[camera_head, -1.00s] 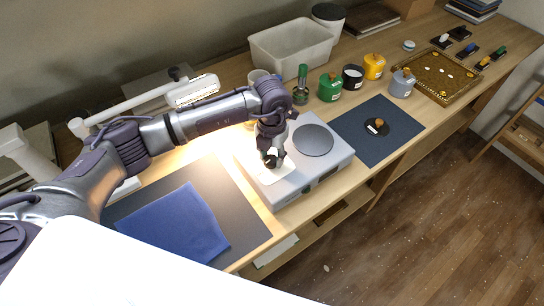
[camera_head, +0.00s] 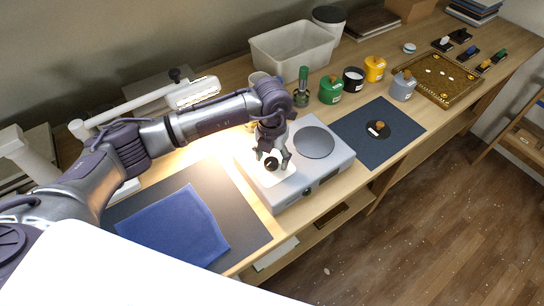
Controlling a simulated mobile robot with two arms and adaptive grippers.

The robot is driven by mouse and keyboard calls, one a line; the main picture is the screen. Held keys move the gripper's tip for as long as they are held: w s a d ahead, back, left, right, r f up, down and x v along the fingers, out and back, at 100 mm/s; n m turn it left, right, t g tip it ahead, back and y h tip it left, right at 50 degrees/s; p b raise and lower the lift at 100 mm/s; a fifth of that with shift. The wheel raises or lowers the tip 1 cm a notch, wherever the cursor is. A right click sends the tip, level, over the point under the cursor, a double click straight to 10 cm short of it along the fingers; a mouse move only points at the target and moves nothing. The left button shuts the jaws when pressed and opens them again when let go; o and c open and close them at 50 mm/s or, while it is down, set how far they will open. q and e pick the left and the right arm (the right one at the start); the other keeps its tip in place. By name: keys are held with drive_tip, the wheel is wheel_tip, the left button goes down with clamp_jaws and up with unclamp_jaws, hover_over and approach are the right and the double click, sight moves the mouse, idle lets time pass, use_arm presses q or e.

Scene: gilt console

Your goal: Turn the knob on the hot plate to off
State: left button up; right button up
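The hot plate (camera_head: 336,160) is a pale grey box with a round grey heating disc (camera_head: 314,141) on top. My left gripper (camera_head: 272,162) points down over the left part of its top, with its fingers spread apart. A small dark round knob (camera_head: 271,164) shows between the fingertips, above a white panel. I cannot tell whether the fingers touch it, nor read its setting. The front face has dark details (camera_head: 308,192) too small to make out. My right gripper is not in view.
A blue cloth (camera_head: 180,228) on a dark mat lies left of the hot plate. A dark blue mat (camera_head: 400,116) with a cork-topped black disc lies right. Behind stand a green-capped bottle (camera_head: 302,88), several jars and a white bin (camera_head: 290,50). A white lamp arm (camera_head: 130,107) reaches across behind my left arm.

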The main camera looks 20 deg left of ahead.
sight(272, 160)
use_arm(q)
drive_tip(key=shift+r, duration=0.1)
wheel_tip(272, 160, up, 12)
idle(0.5)
idle(0.5)
